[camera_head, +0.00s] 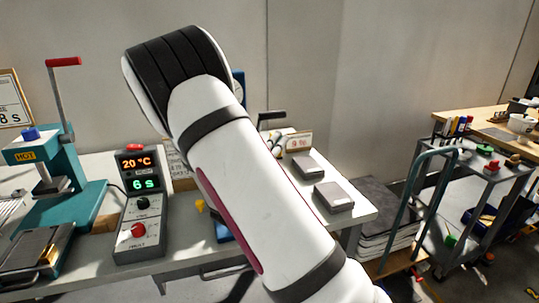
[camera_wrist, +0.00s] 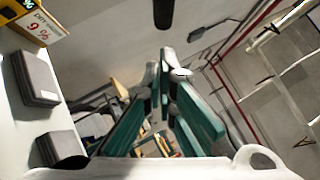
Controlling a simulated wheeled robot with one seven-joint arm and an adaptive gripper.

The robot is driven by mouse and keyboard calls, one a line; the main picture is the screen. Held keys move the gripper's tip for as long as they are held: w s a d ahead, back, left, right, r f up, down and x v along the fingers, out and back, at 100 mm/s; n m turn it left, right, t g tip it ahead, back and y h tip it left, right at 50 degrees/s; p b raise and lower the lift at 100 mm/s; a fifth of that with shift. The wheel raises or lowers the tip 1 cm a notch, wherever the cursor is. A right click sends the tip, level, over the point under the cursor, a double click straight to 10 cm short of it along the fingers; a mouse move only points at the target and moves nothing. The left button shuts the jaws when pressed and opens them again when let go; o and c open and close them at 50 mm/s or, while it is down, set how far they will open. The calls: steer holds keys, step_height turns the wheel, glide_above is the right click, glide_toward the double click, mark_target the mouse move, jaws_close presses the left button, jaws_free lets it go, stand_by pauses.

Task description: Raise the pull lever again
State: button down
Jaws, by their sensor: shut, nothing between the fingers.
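A lever with a black grip (camera_head: 272,115) sticks out to the right from behind my arm in the head view. A dark rounded bar end (camera_wrist: 163,14) hangs at the top of the wrist view, beyond my fingertips; I cannot tell if it is the same grip. A second lever with a red handle (camera_head: 64,62) stands up on the teal press (camera_head: 60,180) at the left. My gripper (camera_wrist: 165,72) is shut and empty, its fingertips together and apart from the dark bar. In the head view my arm hides the gripper and most of a blue device.
A control box (camera_head: 140,205) reads 20 °C and 6 s. Two grey blocks (camera_head: 333,196) (camera_head: 305,167) and a 9 % sign (camera_head: 298,142) are on the white table (camera_head: 362,207). A cart (camera_head: 480,160) stands at the right. The wall is behind the table.

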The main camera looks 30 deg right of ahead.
mark_target(278, 117)
steer(key=shift+w+d+r, duration=0.3)
steer(key=shift+w+r, duration=0.25)
steer(key=shift+w, duration=0.3)
steer(key=shift+w+d+r, duration=0.3)
steer(key=shift+w+r, duration=0.2)
steer(key=shift+w, duration=0.35)
steer(key=r+p, duration=0.1)
steer(key=w+n+y+p, duration=0.1)
steer(key=p, duration=0.1)
steer(key=shift+w+d+r, duration=0.15)
steer(key=shift+r, duration=0.25)
steer(key=w+d+r+n+y+p, duration=0.2)
steer(key=w+r+n+y+p, duration=0.1)
steer(key=w, duration=0.6)
steer(key=shift+d+r+n+p, duration=0.35)
steer(key=shift+n+p, duration=0.05)
steer(key=shift+p, duration=0.2)
steer(key=shift+w, duration=0.1)
